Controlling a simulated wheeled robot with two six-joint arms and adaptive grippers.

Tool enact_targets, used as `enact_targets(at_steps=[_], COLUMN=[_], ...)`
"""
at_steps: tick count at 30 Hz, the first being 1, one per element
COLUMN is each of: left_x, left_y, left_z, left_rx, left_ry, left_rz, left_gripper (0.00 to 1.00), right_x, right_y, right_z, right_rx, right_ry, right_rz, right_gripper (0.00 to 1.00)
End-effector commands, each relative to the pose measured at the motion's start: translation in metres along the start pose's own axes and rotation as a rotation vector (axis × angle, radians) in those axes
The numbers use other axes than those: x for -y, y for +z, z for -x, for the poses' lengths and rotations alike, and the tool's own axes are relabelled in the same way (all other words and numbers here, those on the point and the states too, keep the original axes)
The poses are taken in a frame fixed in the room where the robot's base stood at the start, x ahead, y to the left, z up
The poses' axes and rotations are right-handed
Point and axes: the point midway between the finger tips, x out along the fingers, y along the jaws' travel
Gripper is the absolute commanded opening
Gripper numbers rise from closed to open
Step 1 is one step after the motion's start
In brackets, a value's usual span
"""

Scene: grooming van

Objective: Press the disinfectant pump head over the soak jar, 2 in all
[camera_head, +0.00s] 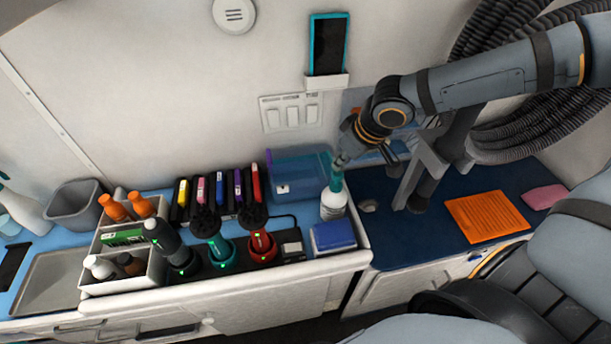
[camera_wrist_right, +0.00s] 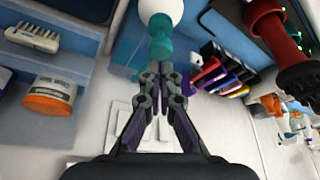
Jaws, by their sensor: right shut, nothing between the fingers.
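A white bottle (camera_head: 333,207) with a teal pump head (camera_head: 336,182) stands upright on the counter, right of the clippers. The pump head (camera_wrist_right: 160,47) and white bottle (camera_wrist_right: 161,10) also show in the right wrist view. My right gripper (camera_head: 339,160) is shut and empty, its tips at the top of the pump head. In the right wrist view the closed fingertips (camera_wrist_right: 160,72) overlap the teal pump; I cannot tell whether they press on it. I cannot pick out the soak jar for sure. My left gripper is out of view.
A translucent blue bin (camera_head: 290,188) stands behind the bottle, and a blue box (camera_head: 333,237) in front. Clippers (camera_head: 218,248) and a rack of coloured handles (camera_head: 213,188) crowd the left. An orange mat (camera_head: 487,216) lies on the right dark-blue surface.

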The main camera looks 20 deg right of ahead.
Motion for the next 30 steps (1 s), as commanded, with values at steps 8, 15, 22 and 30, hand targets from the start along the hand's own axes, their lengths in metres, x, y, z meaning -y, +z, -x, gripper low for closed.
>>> enact_targets(at_steps=[8,15,22,30], left_x=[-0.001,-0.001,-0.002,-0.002], left_y=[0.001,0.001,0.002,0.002], left_z=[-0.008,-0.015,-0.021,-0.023], left_rx=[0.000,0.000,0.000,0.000], left_ry=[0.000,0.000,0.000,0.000], left_rz=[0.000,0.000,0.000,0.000], left_gripper=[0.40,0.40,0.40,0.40], right_x=[0.000,0.000,0.000,0.000], right_y=[0.004,0.007,0.011,0.012], right_z=[-0.009,-0.017,-0.025,-0.027], right_rx=[0.000,0.000,0.001,0.002], right_ry=[0.000,0.000,-0.001,-0.001], right_rz=[0.000,0.000,0.000,0.000], right_gripper=[0.00,0.00,0.00,0.00])
